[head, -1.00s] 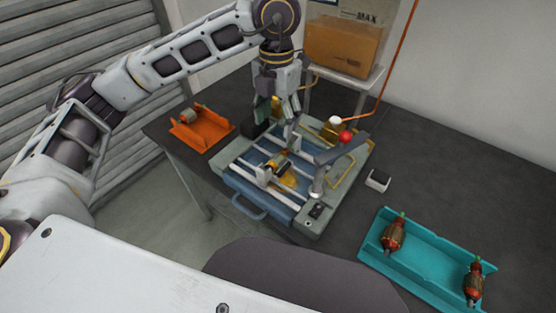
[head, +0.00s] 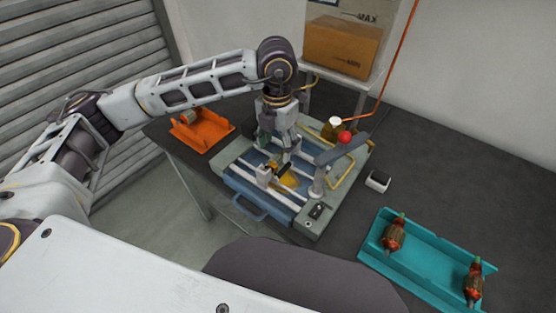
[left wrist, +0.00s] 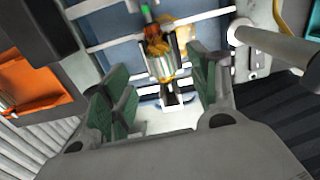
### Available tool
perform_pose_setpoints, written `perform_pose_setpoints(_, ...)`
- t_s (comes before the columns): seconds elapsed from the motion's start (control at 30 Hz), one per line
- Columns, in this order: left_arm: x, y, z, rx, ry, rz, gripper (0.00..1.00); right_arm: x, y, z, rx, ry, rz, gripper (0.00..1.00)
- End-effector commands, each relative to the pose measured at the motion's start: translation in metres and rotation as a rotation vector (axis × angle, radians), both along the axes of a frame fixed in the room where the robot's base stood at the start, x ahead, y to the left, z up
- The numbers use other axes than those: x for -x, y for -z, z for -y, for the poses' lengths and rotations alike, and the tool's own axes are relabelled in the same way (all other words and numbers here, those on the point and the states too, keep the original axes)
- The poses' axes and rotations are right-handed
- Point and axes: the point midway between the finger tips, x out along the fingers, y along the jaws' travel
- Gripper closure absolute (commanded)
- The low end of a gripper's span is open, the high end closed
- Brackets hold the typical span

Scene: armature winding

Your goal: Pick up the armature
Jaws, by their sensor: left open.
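An armature with a silvery core and a copper-orange end (left wrist: 160,62) sits in the winding machine (head: 235,175). In the left wrist view it lies between the green-padded fingers of my left gripper (left wrist: 160,92), with space on both sides. In the head view my left gripper (head: 284,158) points down over the machine bed and largely hides this armature. My left gripper is open and holds nothing. Two red-brown armatures, one on the left (head: 394,234) and one on the right (head: 474,283), lie in the teal tray (head: 428,254). My right gripper is out of view.
An orange tray (head: 215,137) with a metallic part (head: 188,117) stands left of the machine. A cardboard box (head: 345,45) stands behind.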

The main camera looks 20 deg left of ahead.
Motion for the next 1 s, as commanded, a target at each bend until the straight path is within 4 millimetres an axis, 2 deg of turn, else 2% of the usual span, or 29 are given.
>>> perform_pose_setpoints(0.33,0.0,0.002,0.0,0.0,0.0,0.0,0.4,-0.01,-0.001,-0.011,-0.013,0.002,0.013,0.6)
perform_pose_setpoints(0.57,0.0,0.022,0.002,-0.001,-0.001,-0.002,0.4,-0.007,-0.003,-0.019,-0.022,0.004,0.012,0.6)
perform_pose_setpoints(0.8,-0.001,0.046,0.002,-0.001,0.0,-0.001,0.4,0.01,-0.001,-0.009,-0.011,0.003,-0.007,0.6)
perform_pose_setpoints(1.0,-0.001,0.052,0.002,0.0,0.0,0.0,0.4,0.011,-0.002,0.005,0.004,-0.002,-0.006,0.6)
